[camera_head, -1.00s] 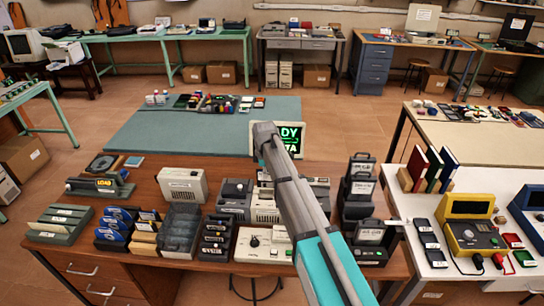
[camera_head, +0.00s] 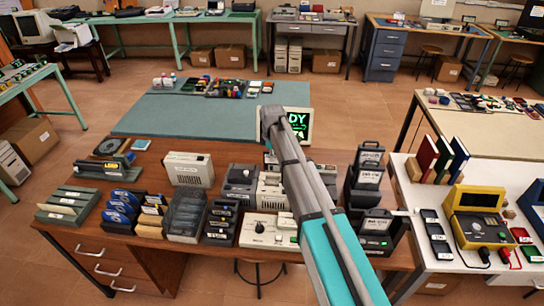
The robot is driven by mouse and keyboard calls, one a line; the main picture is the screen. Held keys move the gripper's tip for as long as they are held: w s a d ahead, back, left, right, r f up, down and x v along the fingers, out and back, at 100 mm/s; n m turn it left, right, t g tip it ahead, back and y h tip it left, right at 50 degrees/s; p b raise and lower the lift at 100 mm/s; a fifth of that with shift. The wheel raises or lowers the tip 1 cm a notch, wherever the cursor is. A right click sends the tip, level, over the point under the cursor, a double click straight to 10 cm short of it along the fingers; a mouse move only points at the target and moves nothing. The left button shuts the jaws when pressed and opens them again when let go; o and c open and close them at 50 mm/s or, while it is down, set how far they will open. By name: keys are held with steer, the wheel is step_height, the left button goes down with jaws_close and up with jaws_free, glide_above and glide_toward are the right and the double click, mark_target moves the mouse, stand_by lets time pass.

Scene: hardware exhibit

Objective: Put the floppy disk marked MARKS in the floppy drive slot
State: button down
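Several blue floppy disks (camera_head: 119,214) with pale labels stand in a rack on the wooden desk; I cannot read MARKS on any of them. Dark disks (camera_head: 221,220) stand in a rack to their right. Grey and beige drive-like boxes (camera_head: 240,181) stand at the middle of the desk, partly behind my arm; I cannot tell which holds the floppy drive slot. A monitor with green letters (camera_head: 298,124) stands behind them, partly hidden by my arm. My arm reaches up over the desk, and its far end is by the monitor. My gripper is not visible.
A beige box with a dial (camera_head: 258,230) stands at the desk's front. Black stacked units (camera_head: 367,178) are right of my arm. The teal mat (camera_head: 185,118) behind is mostly clear.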

mark_target(272, 165)
steer(key=shift+f+b, duration=2.2)
steer(key=shift+f, duration=0.2)
steer(key=shift+f+b, duration=0.65)
steer(key=shift+f, duration=0.05)
stand_by(0.7)
steer(key=shift+f+b, duration=3.25)
steer(key=c, duration=0.7)
jaws_free()
step_height(272, 165, up, 8)
steer(key=p, duration=0.8)
